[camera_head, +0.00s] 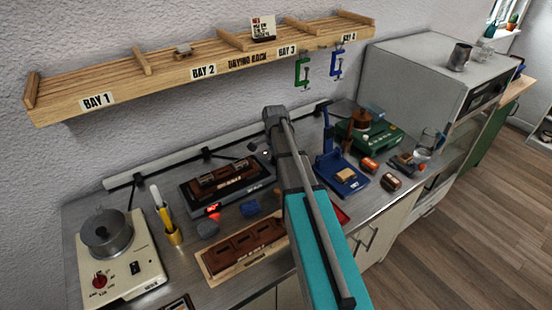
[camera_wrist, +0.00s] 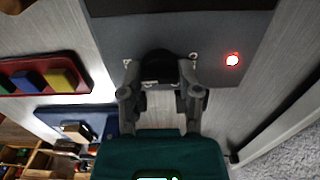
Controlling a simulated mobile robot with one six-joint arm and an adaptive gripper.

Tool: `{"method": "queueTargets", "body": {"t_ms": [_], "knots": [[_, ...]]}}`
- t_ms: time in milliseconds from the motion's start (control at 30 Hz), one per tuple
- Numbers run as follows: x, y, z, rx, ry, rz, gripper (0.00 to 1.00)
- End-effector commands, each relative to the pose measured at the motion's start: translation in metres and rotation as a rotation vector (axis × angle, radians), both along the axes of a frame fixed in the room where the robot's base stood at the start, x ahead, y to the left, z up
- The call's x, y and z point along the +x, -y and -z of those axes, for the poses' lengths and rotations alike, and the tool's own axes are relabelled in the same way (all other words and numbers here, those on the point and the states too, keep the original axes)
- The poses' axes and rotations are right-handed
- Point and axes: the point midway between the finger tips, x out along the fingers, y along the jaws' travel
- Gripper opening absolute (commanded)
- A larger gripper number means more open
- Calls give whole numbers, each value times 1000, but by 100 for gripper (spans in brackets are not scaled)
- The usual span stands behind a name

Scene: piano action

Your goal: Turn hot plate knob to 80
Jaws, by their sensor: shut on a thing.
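In the wrist view, a dark round knob (camera_wrist: 158,60) stands on a dark grey panel (camera_wrist: 205,25), with small pale marks around it and a lit red light (camera_wrist: 232,59) to its right. My gripper (camera_wrist: 160,76) is shut on the knob, one finger at each side. The marks are too small to read, and the knob's pointer cannot be made out. In the head view, a black hot plate (camera_head: 188,194) bearing brown blocks has a red light at its front left. My arm runs up past its right side. My fingertips and the held knob cannot be made out there.
A cream device (camera_head: 143,262) with a metal pot stands left. A brown block on a wooden board (camera_head: 212,276) lies in front. A blue press (camera_head: 343,184) and a green device (camera_head: 387,143) stand right. A wooden drying rack (camera_head: 160,78) hangs above the bench.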

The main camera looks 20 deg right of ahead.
Motion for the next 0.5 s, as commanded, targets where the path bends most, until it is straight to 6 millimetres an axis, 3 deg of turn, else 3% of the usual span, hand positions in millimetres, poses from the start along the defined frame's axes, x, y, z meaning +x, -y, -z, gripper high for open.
{"method": "queueTargets", "body": {"t_ms": [433, 467, 500], "knots": [[3, 1, 0, -1, 5, 16, 0], [3, 1, 0, -1, 5, 16, 46], [3, 1, 0, -1, 5, 16, 53]]}}
